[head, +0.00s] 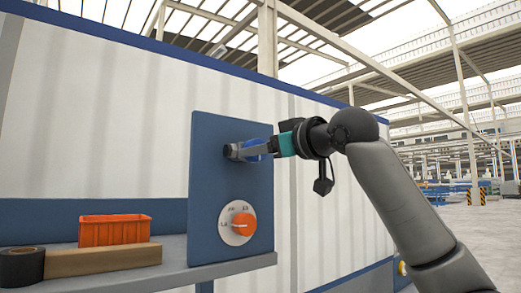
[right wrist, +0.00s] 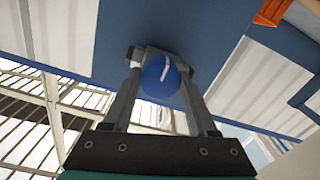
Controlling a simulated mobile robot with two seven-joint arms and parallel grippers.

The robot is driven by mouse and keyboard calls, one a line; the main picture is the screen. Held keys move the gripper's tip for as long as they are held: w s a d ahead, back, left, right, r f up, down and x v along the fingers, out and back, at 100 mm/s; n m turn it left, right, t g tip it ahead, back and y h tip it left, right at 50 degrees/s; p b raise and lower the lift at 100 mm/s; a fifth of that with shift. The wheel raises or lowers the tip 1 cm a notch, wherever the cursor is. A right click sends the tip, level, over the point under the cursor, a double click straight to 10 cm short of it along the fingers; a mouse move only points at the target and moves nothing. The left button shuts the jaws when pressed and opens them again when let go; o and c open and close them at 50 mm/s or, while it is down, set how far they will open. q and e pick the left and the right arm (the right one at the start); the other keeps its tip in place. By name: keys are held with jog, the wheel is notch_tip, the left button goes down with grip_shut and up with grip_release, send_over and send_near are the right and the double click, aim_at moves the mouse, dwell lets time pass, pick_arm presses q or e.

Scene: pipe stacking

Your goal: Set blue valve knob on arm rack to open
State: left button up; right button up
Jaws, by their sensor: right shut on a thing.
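The blue valve knob (head: 256,150) sits high on the dark blue upright panel (head: 205,200) in the head view, partly hidden by my gripper. In the right wrist view the round blue knob (right wrist: 157,80) shows a white pointer line, slightly slanted. My right gripper (head: 236,151) reaches in from the right and is shut on the knob. In the right wrist view its two fingers (right wrist: 160,62) stand on either side of the knob. No markings around the blue knob can be read. My left gripper is not in view.
An orange-red knob (head: 243,223) on a white lettered dial sits lower on the panel. On the grey shelf (head: 215,270) are an orange crate (head: 112,230), a tan block (head: 105,260) and a dark roll (head: 20,266). A white corrugated wall (head: 100,120) stands behind. Open floor lies at the right.

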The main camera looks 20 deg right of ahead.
jog(key=shift+n, duration=8.9)
jog(key=o, duration=1.4)
jog(key=shift+c, duration=0.2)
jog(key=b+v, duration=0.4)
jog(key=v, duration=1.1)
jog(key=shift+s+b, duration=0.2)
jog(key=shift+b, duration=0.2)
